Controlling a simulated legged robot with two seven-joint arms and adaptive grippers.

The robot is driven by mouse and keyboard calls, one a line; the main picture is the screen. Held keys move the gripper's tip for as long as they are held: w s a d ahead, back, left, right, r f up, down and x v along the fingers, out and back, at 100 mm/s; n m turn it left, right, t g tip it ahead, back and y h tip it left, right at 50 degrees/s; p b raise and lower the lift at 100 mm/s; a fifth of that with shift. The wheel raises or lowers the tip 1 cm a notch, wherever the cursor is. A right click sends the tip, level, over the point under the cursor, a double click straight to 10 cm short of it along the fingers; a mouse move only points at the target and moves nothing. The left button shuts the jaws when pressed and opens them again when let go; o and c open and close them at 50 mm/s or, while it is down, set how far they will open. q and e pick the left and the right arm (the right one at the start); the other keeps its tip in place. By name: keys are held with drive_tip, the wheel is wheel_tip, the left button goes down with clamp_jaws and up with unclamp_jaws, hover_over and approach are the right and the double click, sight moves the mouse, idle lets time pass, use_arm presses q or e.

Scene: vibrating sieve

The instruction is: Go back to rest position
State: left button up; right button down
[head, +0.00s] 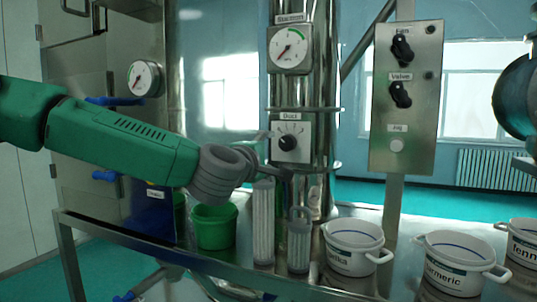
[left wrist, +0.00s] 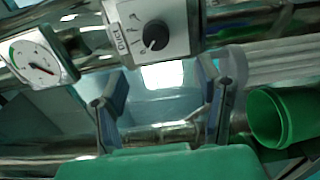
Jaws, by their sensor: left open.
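My left arm reaches in from the left in the head view, and its gripper (head: 274,153) is in front of the metal column, close to the Duct dial panel (head: 291,150). In the left wrist view the two fingers of the left gripper (left wrist: 158,92) are spread apart with nothing between them. The Duct panel with its black knob (left wrist: 155,35) lies just beyond the fingertips there. I cannot tell whether a finger touches the panel or column. My right gripper does not show in either view.
Below the arm stand a green bucket (head: 214,227) and two ribbed filter cylinders (head: 263,225). Labelled white pots (head: 352,262) line the bench to the right. A Fan and Valve switch panel (head: 405,110) stands right of the column. A gauge (head: 290,50) sits above the Duct panel.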

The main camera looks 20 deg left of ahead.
use_arm(q)
drive_tip(key=shift+f, duration=0.1)
idle(0.3)
drive_tip(key=s+d+f+m+g+h, duration=0.1)
drive_tip(key=s+d+f+m+g, duration=0.15)
drive_tip(key=f, duration=0.85)
drive_tip(key=s+d+f+m+g+h, duration=0.15)
drive_tip(key=f+m, duration=0.25)
drive_tip(key=f, duration=0.7)
drive_tip(key=s+d+f+m+g, duration=0.1)
drive_tip(key=s+f+m+g, duration=0.1)
drive_tip(key=s+f, duration=0.45)
drive_tip(key=s+f+m+g, duration=0.2)
drive_tip(key=s+f+g, duration=0.15)
drive_tip(key=f, duration=0.65)
drive_tip(key=s+a+f+m+g+y, duration=0.1)
drive_tip(key=s+a+f+m+g, duration=0.1)
drive_tip(key=s+f, duration=0.4)
drive_tip(key=s+a+f+m+g+y, duration=0.1)
drive_tip(key=s+a+f+m+g, duration=0.2)
drive_tip(key=s, duration=1.1)
drive_tip(key=s+a+f+m+g+y, duration=0.1)
drive_tip(key=s+a+f+m+g, duration=0.2)
drive_tip(key=s+f, duration=0.5)
drive_tip(key=s+a, duration=0.1)
drive_tip(key=s, duration=0.1)
drive_tip(key=shift+s+a+f+b, duration=0.3)
drive_tip(key=shift+s+a+b, duration=0.05)
drive_tip(key=shift+b, duration=0.05)
